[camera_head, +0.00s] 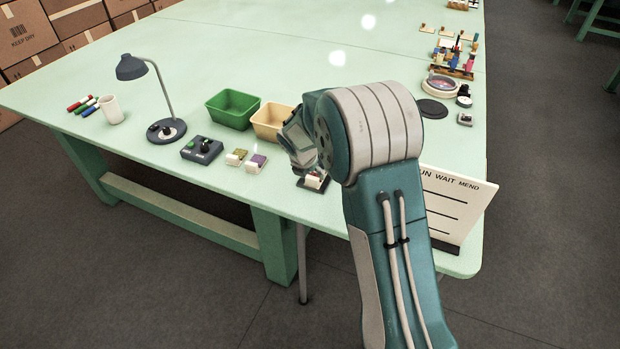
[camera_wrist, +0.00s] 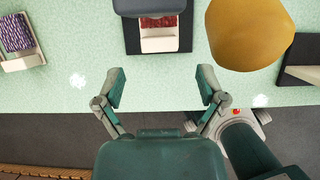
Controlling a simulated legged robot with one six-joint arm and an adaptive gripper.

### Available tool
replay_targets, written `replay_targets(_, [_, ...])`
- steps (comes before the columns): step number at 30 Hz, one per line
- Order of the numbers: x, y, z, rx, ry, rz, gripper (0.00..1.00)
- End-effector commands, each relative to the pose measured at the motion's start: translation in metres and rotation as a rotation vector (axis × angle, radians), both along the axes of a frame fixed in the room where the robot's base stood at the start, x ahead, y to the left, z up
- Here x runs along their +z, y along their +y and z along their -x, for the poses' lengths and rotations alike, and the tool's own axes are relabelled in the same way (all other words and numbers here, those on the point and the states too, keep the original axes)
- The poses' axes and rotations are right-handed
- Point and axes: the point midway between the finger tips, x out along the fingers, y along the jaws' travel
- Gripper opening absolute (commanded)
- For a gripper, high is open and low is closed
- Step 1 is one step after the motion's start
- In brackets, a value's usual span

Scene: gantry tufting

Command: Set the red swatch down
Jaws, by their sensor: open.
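The red swatch (camera_wrist: 160,21) lies on a cream block (camera_wrist: 160,43) over a dark square base (camera_wrist: 186,40), at the top of the wrist view. A grey piece (camera_wrist: 148,7) covers its far part. In the head view, the dark base (camera_head: 326,187) is near the table's front edge, with the swatch partly hidden by my arm. My gripper (camera_wrist: 161,87) is open, its fingers wide apart with nothing between them. In the wrist view the swatch is beyond the fingertips, apart from them. In the head view the gripper (camera_head: 300,142) is above and beside the base, partly hidden.
A purple swatch (camera_head: 257,160) and an olive swatch (camera_head: 236,157) lie to the left. A lettered board (camera_head: 455,203) stands right. A rounded ochre thing (camera_wrist: 248,32) shows close by.

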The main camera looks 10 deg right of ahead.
Motion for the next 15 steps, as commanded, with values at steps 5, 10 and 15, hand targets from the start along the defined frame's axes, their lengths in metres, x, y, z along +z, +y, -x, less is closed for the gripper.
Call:
replay_targets(5, [0.035, 0.01, 0.011, 0.0, -0.002, 0.0, 0.9])
replay_targets(10, [0.056, 0.016, 0.018, 0.001, -0.001, 0.0, 0.9])
replay_targets(15, [0.068, 0.015, 0.024, -0.031, -0.009, -0.011, 0.9])
